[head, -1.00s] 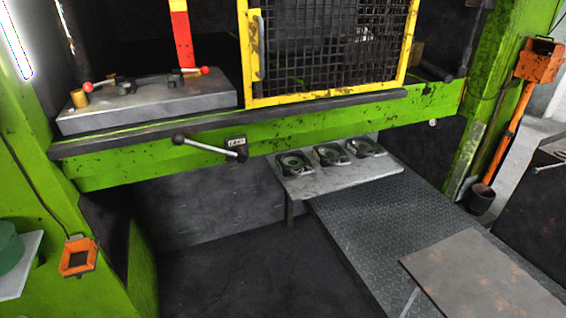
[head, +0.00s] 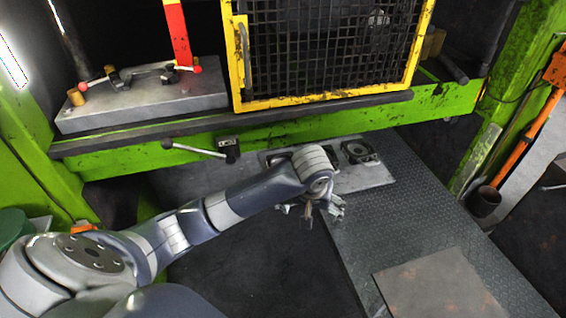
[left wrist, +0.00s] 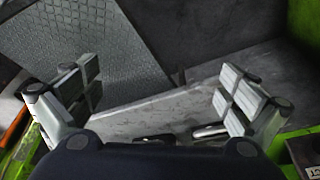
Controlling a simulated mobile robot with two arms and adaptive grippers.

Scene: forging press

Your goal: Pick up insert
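A dark insert with a round middle (head: 359,152) lies on the right part of a grey metal shelf (head: 374,178) below the press. The other inserts on the shelf are mostly hidden behind my left arm. My left gripper (head: 318,212) hangs over the front of the shelf, left of the visible insert, pointing down. In the left wrist view its two padded fingers (left wrist: 162,97) are wide apart with nothing between them. The shelf shows beneath it (left wrist: 150,115), with dark pieces (left wrist: 210,131) partly cut off by the gripper body. My right gripper is not in view.
The green press beam (head: 385,118) with a lever (head: 200,149) runs above the shelf. A yellow-framed mesh guard (head: 330,50) stands above the beam. A dark textured plate (head: 400,225) and a brown sheet (head: 435,285) extend in front. Dark floor lies open below my arm.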

